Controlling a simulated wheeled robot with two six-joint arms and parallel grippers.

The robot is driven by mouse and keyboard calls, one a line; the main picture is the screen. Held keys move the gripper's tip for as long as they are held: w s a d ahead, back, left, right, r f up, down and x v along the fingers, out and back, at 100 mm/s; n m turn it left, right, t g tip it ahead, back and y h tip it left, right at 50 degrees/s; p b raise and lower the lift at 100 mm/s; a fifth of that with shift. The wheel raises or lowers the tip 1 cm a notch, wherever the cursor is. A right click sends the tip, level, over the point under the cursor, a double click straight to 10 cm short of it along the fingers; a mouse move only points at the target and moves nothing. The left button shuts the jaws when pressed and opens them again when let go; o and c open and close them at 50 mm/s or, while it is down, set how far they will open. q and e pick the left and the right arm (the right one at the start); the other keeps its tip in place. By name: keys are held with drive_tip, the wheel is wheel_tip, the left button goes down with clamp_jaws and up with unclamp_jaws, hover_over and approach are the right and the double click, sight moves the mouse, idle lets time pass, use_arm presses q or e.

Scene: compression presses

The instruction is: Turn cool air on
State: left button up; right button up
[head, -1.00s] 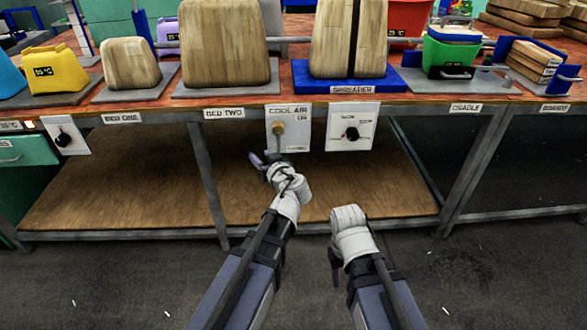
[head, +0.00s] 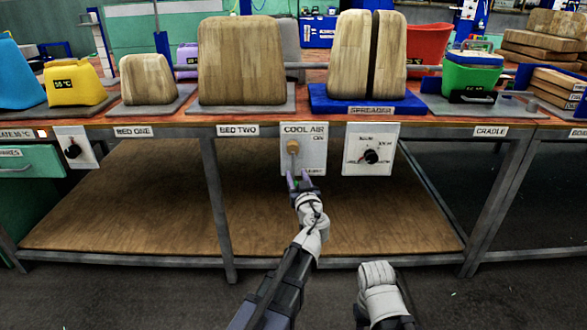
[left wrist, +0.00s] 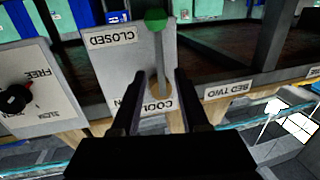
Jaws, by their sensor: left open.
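The cool air panel (head: 315,152) is a pale plate on the front edge of the bench. It carries a valve with a round brass pivot (head: 293,147) and a lever. In the left wrist view, upside down, the lever has a green ball end (left wrist: 155,19) beside the CLOSED label (left wrist: 110,38). My left gripper (head: 299,178) is open and empty, its fingers pointing at the lower part of this panel. In the left wrist view its fingers (left wrist: 158,78) appear either side of the brass pivot; I see no clear contact. My right gripper (head: 378,277) hangs low at right, fingers hidden.
A black-knob panel (head: 384,149) sits just right of the cool air panel. Another knob panel (head: 85,148) is far left. Wooden forms and coloured tubs stand on the bench (head: 420,118). A wooden lower shelf (head: 130,215) lies under it.

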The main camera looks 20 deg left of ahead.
sight(293, 168)
use_arm(q)
drive_tip(key=x, duration=0.5)
drive_tip(key=shift+w+a, duration=0.2)
drive_tip(key=shift+w, duration=0.15)
clamp_jaws()
idle(1.1)
